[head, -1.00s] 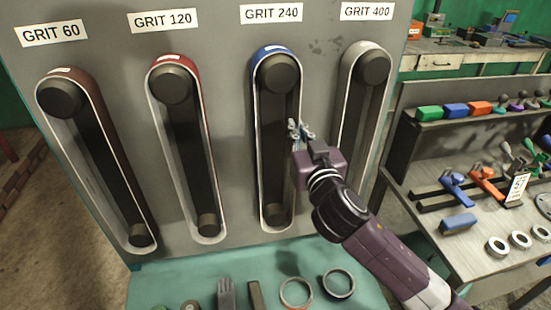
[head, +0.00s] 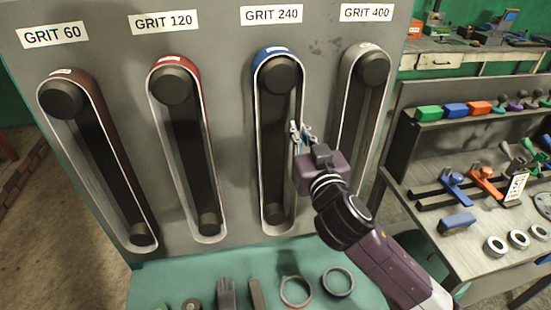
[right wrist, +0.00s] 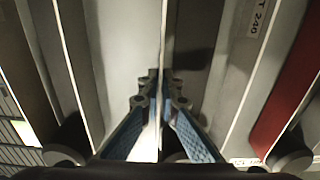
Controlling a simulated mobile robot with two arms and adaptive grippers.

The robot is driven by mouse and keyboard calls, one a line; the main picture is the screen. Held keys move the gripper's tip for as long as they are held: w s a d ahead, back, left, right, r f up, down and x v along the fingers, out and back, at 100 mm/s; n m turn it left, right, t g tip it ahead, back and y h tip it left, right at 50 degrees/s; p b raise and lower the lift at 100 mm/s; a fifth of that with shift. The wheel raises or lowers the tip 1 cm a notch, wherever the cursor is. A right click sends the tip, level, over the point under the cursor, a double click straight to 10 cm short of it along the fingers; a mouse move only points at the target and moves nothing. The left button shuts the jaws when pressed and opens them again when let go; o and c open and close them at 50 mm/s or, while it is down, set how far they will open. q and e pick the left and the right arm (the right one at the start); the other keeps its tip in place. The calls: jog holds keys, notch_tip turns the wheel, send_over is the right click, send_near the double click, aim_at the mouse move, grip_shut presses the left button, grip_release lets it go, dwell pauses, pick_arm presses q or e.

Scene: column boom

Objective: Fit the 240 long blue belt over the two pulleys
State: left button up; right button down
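The blue belt (head: 258,140) under the GRIT 240 label (head: 271,15) shows a blue outer face at its top and a pale edge. It loops around the upper pulley (head: 276,74) and the lower pulley (head: 276,215) in the head view. My right gripper (head: 301,137) is at the belt's right-hand run, below the upper pulley. In the right wrist view my right gripper's blue fingers (right wrist: 160,97) are closed together on the thin edge of that run. The fingers and wrist hide part of the run. My left gripper is not in view.
Brown (head: 101,110), red (head: 203,110) and grey (head: 346,95) belts hang on pulley pairs either side. A green shelf (head: 200,275) below holds rings and tools. A workbench (head: 480,240) with clamps and rings stands at right.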

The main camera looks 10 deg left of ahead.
jog(key=p+v, duration=0.1)
jog(key=v, duration=0.7)
jog(key=shift+s, duration=0.2)
dwell(1.2)
dwell(0.4)
